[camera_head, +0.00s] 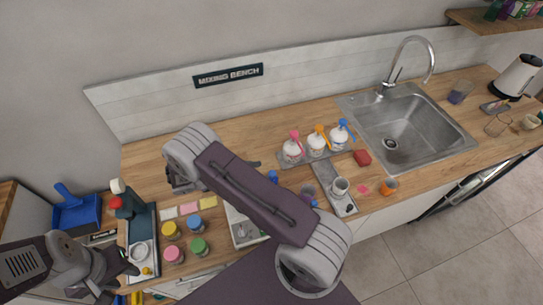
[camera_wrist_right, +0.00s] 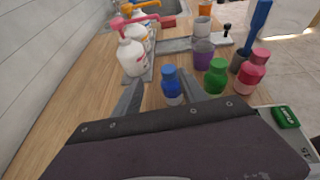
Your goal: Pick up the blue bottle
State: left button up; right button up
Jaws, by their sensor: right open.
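The blue bottle (camera_wrist_right: 172,90) stands upright on the wooden counter in the right wrist view, with a blue cap and blue body. In the head view only its blue top (camera_head: 272,175) shows beside my right arm. My right gripper (camera_wrist_right: 162,80) is open, its two fingers pointing toward the bottle, one on each side in the picture. I cannot tell whether either finger touches it. In the head view my right arm hides most of this gripper. My left gripper (camera_head: 117,277) is at the lower left, over the counter's left end, away from the bottle; its jaw state is unclear.
White pump bottles (camera_wrist_right: 131,57) stand to the left on a tray. A sink (camera_head: 408,122) is further right. Several lidded jars (camera_head: 171,231) stand left of my right arm.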

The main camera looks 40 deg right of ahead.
aim_at(275, 173)
jog(key=d, duration=0.1)
jog(key=s+d+p, duration=0.1)
jog(key=s+d+f+p, duration=0.1)
jog(key=shift+d, duration=0.2)
jog(key=p+x, duration=0.2)
jog(key=x, duration=0.1)
jog(key=shift+s+d+f+p, duration=0.15)
jog(key=shift+d+f+p, duration=0.05)
jog(key=shift+d+p, duration=0.1)
jog(key=shift+s+d+f, duration=0.1)
jog(key=shift+s+d, duration=0.05)
jog(key=shift+s, duration=0.1)
jog(key=shift+f, duration=0.1)
jog(key=shift+w+d, duration=0.15)
jog(key=shift+w, duration=0.05)
jog(key=c, duration=0.4)
jog(key=shift+w+f, duration=0.1)
jog(key=c, duration=0.5)
grip_shut()
pick_arm(q)
jog(key=r, duration=0.1)
jog(key=s+r, duration=0.1)
jog(key=r, duration=0.1)
jog(key=a+r, duration=0.1)
jog(key=r, duration=0.1)
jog(key=shift+s, duration=0.25)
